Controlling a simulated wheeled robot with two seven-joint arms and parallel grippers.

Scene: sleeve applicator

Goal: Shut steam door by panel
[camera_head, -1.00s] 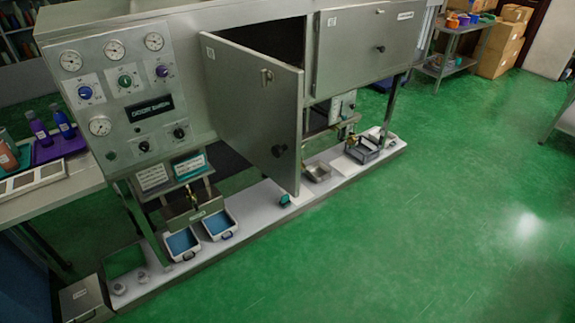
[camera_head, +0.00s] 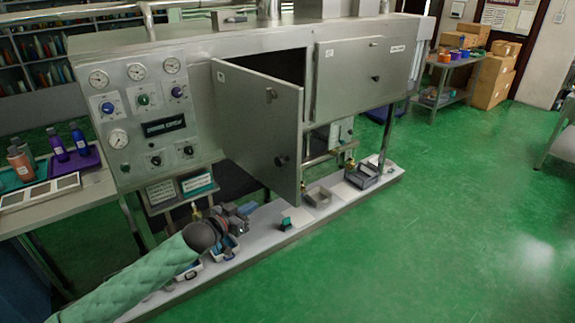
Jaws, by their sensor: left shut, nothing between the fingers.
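The steam door (camera_head: 262,128) is a flat grey metal panel, swung open toward me from the left part of the machine. It has a dark round knob near its lower right and a small latch near its top. A dark opening shows behind its upper edge. My left arm, in a green quilted sleeve, comes in from the lower left. My left gripper (camera_head: 243,213) is shut and empty, low in front of the machine, below and left of the door. It appears apart from the door. My right gripper is not in view.
A control panel (camera_head: 143,117) with gauges and knobs is left of the door. A second door (camera_head: 362,75) on the right is closed. Small trays stand on the low white base shelf (camera_head: 262,222). Green floor (camera_head: 430,210) at right is clear.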

